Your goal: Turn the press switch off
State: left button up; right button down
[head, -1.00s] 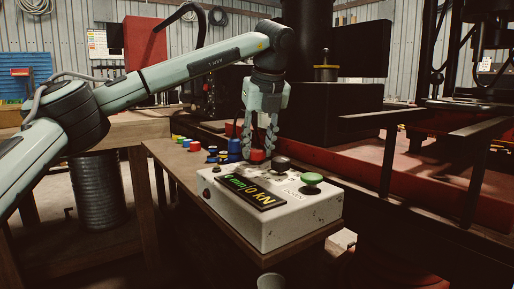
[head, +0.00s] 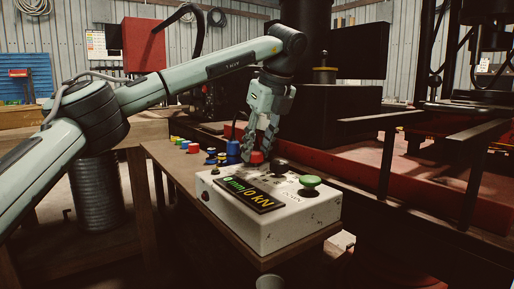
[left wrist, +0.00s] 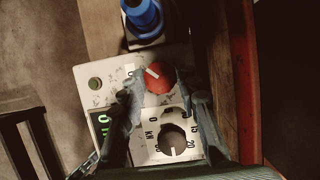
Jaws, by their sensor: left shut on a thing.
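The grey-white control box (head: 290,232) sits on a wooden bench. On its top are a red switch knob (head: 257,156), a black knob (head: 280,163), a green button (head: 310,181) and a black display (head: 247,194) reading 0 mm and 0 kN. In the left wrist view the red knob (left wrist: 158,77) has a white line pointing up and left, and the black dial (left wrist: 172,140) has numbers around it. My left gripper (head: 261,151) comes down tilted with its fingers on either side of the red knob, shut on it. My right gripper is not in view.
Several coloured caps and blue parts (head: 232,150) stand on the bench behind the box, close to the gripper. The red press frame (head: 430,190) with dark rails is on the right. A metal drum (head: 97,190) stands at the left.

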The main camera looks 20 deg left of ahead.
pick_arm(q)
jog(key=o, duration=1.2)
jog(key=shift+c, duration=0.2)
jog(key=shift+r, duration=0.1)
jog(key=v, duration=1.2)
